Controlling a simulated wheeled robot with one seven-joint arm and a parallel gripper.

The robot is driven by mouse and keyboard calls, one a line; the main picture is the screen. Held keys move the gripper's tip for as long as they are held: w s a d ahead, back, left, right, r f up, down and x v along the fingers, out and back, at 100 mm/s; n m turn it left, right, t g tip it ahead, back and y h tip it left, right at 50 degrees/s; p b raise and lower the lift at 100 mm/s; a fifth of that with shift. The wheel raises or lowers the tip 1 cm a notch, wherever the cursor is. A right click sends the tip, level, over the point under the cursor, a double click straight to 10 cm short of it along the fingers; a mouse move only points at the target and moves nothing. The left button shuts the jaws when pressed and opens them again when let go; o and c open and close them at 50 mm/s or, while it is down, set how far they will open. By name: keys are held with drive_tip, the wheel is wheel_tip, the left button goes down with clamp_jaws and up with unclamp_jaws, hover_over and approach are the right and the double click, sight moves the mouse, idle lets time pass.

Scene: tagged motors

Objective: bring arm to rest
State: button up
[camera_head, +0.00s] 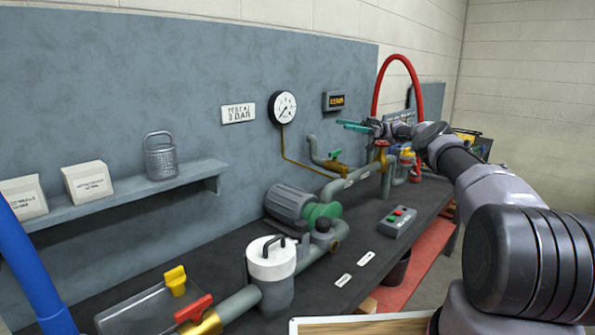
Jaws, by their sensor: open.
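My arm reaches from the lower right of the head view toward the back of the workbench. My gripper (352,126) is at its far end, with teal fingers pointing left toward the wall. The fingers look apart, and I see nothing between them. The gripper is above the bench, near the piping and in front of the red hose (419,92). A grey-green motor (290,203) sits on the bench below and left of the gripper, coupled to the pipework.
A pressure gauge (283,107) and small display (334,101) are on the wall. Valves with red (194,309) and yellow (175,280) handles, a white-lidded canister (271,263) and a button box (397,222) stand on the dark bench (215,255). A shelf (120,208) holds a padlock-shaped can (160,160).

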drive_tip(key=a+r+m+t+h, duration=0.1)
drive_tip(key=a+r+m+t, duration=0.5)
drive_tip(key=r, duration=0.7)
drive_tip(key=a+r+m+t+h, duration=0.1)
drive_tip(key=a+r+m+t, duration=0.35)
drive_tip(key=r+t, duration=0.7)
drive_tip(key=a+r+m+t+h, duration=0.2)
drive_tip(key=a+r+m+t, duration=0.3)
drive_tip(key=r, duration=1.1)
drive_tip(key=s+d+f+m+g+h, duration=0.1)
drive_tip(key=s+d+f+m+h, duration=0.45)
drive_tip(key=s+d+h, duration=0.5)
drive_tip(key=s+d+f+m+g+h, duration=0.2)
drive_tip(key=s+d+f+m+h, duration=0.35)
drive_tip(key=s, duration=0.85)
drive_tip(key=s+d+f+g+y, duration=0.1)
drive_tip(key=s+f+g, duration=0.2)
drive_tip(key=s+f, duration=0.5)
drive_tip(key=s+d+f+g+y, duration=0.1)
drive_tip(key=s+f+g+y, duration=0.1)
drive_tip(key=s+f, duration=0.7)
drive_tip(key=s+g, duration=0.1)
drive_tip(key=s, duration=0.6)
drive_tip(key=shift+s+d, duration=0.3)
drive_tip(key=shift+d, duration=0.05)
